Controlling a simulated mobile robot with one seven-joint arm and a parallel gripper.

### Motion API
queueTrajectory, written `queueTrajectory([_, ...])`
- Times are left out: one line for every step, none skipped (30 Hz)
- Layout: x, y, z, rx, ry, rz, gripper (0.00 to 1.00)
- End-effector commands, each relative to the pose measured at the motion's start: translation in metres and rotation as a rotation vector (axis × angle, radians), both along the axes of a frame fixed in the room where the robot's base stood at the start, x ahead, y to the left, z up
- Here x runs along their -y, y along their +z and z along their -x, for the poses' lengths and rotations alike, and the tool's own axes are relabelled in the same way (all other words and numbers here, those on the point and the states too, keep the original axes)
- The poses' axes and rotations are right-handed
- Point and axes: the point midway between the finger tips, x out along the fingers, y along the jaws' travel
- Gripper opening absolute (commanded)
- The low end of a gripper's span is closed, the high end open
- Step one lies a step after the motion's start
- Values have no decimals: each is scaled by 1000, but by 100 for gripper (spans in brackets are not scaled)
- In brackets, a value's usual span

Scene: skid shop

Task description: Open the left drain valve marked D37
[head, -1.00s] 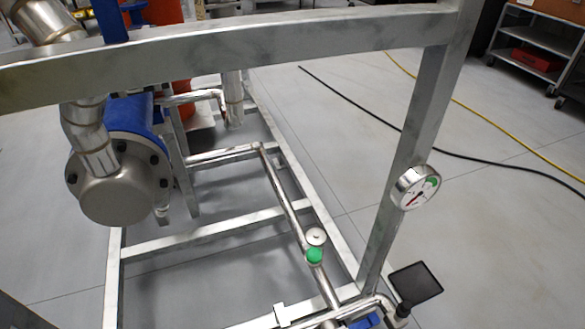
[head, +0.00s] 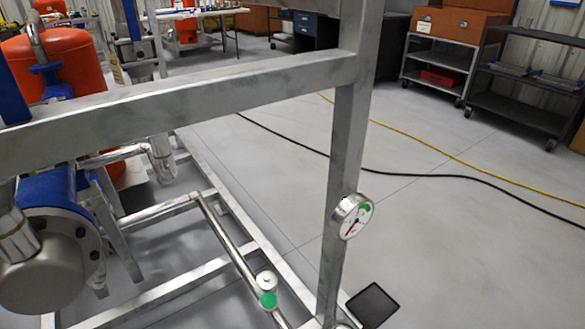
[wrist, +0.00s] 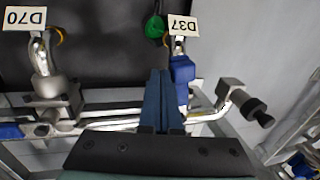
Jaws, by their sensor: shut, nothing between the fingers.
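In the wrist view, the D37 tag (wrist: 178,25) appears upside down at upper centre, hanging by a wire loop. Just below it is a blue valve handle (wrist: 182,70) on a metal pipe. My gripper (wrist: 160,73) is shut and empty. Its dark fingers point up the picture, immediately left of the blue handle; I cannot tell whether they touch it. The D70 tag (wrist: 24,17) hangs at upper left above another metal valve fitting (wrist: 48,88). My gripper and the tags are not visible in the head view.
The wrist view shows a green round part (wrist: 155,27) beside the D37 tag and a black-ended fitting (wrist: 257,110) at right. In the head view, the skid frame's upright (head: 345,130) carries a gauge (head: 352,215). A pipe (head: 225,240) runs low inside the frame. Open floor lies right.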

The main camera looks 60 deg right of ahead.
Motion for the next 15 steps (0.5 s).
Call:
queueTrajectory([-3, 0, 0, 0, 2, 0, 0])
queueTrajectory([-5, 1, 0, 0, 1, 0, 0])
queueTrajectory([-8, 1, 0, 0, 2, 0, 0])
queueTrajectory([-10, 1, 0, 0, 2, 0, 0])
queueTrajectory([-9, 0, 0, 0, 1, 0, 0])
queueTrajectory([-8, 0, 0, 0, 0, 0, 0])
queueTrajectory([-8, 0, 0, 0, 0, 0, 0])
queueTrajectory([-8, 0, 0, 0, 0, 0, 0])
queueTrajectory([-8, 0, 0, 0, 0, 0, 0])
queueTrajectory([-8, 0, 0, 0, 0, 0, 0])
queueTrajectory([-8, 0, 0, 0, 0, 0, 0])
queueTrajectory([-8, 0, 0, 0, 0, 0, 0])
queueTrajectory([-8, 0, 0, 0, 0, 0, 0])
queueTrajectory([-7, 1, 0, 0, 0, 0, 0])
queueTrajectory([-6, 1, 1, 0, -1, 0, 0])
